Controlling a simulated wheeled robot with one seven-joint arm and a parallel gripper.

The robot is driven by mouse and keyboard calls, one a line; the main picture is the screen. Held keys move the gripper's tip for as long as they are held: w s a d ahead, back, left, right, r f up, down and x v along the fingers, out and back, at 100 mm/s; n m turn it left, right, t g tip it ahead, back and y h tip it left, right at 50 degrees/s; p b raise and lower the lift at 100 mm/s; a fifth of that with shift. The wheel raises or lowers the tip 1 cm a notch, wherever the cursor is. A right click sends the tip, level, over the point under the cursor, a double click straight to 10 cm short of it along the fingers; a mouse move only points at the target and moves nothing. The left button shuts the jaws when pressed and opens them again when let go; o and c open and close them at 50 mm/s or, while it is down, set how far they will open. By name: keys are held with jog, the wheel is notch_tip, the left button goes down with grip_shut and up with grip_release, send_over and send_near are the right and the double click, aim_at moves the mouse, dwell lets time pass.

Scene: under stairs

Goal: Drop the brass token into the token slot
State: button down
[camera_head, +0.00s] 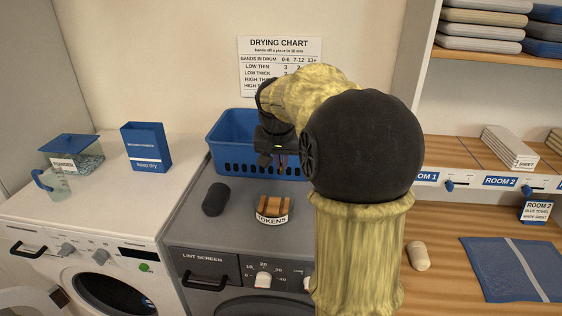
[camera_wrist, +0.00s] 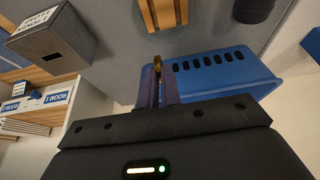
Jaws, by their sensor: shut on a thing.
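My gripper (camera_head: 279,164) hangs over the back of the grey dryer top, in front of the blue basket. In the wrist view its two fingers (camera_wrist: 158,86) are shut on the brass token (camera_wrist: 157,64), which shows as a thin gold edge at the tips. The token is too small to make out in the head view. My arm hides that box in the head view.
The blue basket (camera_head: 222,160) stands close behind my gripper. Shelves (camera_head: 465,160) and a folded blue cloth (camera_head: 512,268) are at right.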

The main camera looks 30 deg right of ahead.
jog(key=shift+r+p, duration=0.9)
jog(key=shift+r, duration=0.45)
jog(key=s+d+f+m+g+h+p, duration=0.1)
jog(key=s+d+m+g+p, duration=0.5)
jog(key=d+m, duration=0.9)
jog(key=s+m+p, duration=0.3)
jog(key=s, duration=0.1)
jog(key=shift+s+d+f+g+p, duration=0.2)
jog(key=shift+d+f+g+p, duration=0.05)
jog(key=shift+d+g+p, duration=0.1)
jog(key=shift+f, duration=0.1)
jog(key=shift+a+f+b, duration=0.1)
jog(key=shift+f+b, duration=2.05)
jog(key=shift+f, duration=0.65)
